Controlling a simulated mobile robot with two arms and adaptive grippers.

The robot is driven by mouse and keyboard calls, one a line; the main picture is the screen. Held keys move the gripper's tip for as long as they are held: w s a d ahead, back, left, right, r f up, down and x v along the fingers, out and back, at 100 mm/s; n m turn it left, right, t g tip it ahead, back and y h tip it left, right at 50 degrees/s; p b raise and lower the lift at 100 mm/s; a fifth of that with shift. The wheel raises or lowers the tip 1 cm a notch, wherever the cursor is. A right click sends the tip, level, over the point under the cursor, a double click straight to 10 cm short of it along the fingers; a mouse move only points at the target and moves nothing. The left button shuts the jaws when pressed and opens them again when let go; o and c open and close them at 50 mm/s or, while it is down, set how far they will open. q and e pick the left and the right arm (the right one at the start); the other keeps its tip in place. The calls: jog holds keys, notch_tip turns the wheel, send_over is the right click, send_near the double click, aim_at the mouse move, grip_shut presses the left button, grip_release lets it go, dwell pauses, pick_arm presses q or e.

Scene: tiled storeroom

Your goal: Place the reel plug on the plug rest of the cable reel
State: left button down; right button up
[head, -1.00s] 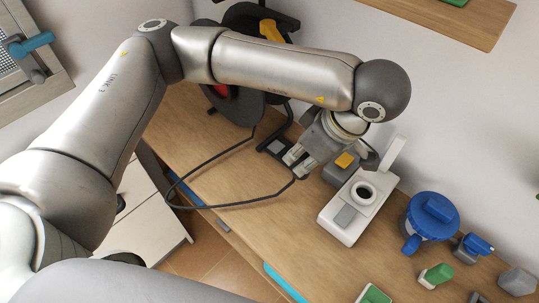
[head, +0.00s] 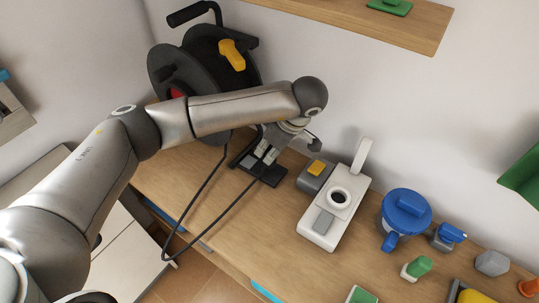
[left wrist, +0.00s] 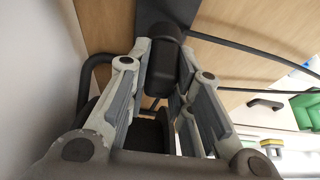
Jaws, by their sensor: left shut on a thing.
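The cable reel (head: 163,62) is black with a yellow handle piece and stands at the back left of the bench. Its plug rest (head: 270,180) is a flat dark base with a grey patch, at the reel's front right. My left gripper (head: 266,153) is over the plug rest, fingers pointing down. In the left wrist view the gripper (left wrist: 165,85) is shut on the black reel plug (left wrist: 162,68). The black cable (head: 207,183) loops past the bench's front edge. In the head view the fingers hide most of the plug; I cannot tell whether it touches the rest. My right gripper is not in view.
Right of the rest stand a grey box with a yellow top (head: 316,168), a white device (head: 322,228) with an upright arm, and a blue lidded container (head: 405,213). Smaller blocks lie farther right. A wooden shelf (head: 350,20) is above. Bare bench lies in front.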

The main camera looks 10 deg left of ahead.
pick_arm(q)
notch_tip(320, 180, down, 3)
jog(key=shift+w+f+p, duration=0.1)
jog(key=shift+p, duration=0.5)
jog(key=shift+f, duration=0.15)
jog(key=shift+f+b, duration=0.15)
jog(key=shift+b, duration=0.2)
jog(key=c, duration=1.5)
grip_release()
jog(key=shift+o, duration=1)
